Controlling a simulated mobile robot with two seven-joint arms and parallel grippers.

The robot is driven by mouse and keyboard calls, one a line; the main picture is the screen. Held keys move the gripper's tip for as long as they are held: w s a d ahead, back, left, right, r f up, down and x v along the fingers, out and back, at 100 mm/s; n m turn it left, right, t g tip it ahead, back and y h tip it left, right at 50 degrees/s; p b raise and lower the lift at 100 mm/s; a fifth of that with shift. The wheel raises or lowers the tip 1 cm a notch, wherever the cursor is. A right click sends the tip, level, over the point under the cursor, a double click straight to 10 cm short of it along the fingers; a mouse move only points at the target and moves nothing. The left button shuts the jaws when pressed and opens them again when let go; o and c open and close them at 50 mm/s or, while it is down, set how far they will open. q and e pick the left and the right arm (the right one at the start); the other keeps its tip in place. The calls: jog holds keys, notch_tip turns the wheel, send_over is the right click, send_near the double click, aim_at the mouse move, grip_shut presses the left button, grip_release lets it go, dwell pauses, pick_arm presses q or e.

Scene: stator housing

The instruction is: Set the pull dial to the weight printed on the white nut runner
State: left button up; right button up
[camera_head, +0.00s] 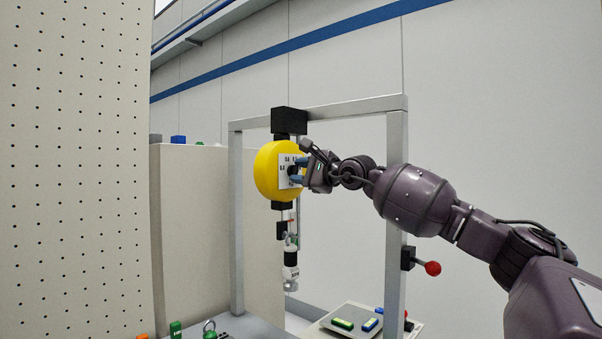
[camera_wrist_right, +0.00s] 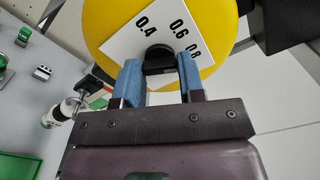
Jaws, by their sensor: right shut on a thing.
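The yellow round balancer (camera_head: 266,172) hangs from the frame's top bar. On its face is a white scale plate (camera_head: 284,172), which shows 0.4, 0.6 and 0.8 in the right wrist view (camera_wrist_right: 122,47). The black pull dial (camera_wrist_right: 158,54) sits on this plate; its pointer mark cannot be made out. My right gripper (camera_head: 297,171) is at the plate, its blue fingers (camera_wrist_right: 160,70) shut on the dial from both sides. The white nut runner (camera_head: 290,258) hangs below the balancer and also shows in the wrist view (camera_wrist_right: 58,114). Its printed weight is too small to read. My left gripper is out of view.
A grey metal frame (camera_head: 396,230) stands around the balancer, with a red-knobbed lever (camera_head: 432,268) on its right post. A perforated panel (camera_head: 75,170) fills the left. A tray (camera_head: 338,333) with green and blue pieces lies low on the right.

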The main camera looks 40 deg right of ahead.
jog(key=o, duration=0.9)
jog(key=shift+o, duration=0.2)
jog(key=shift+s, duration=0.1)
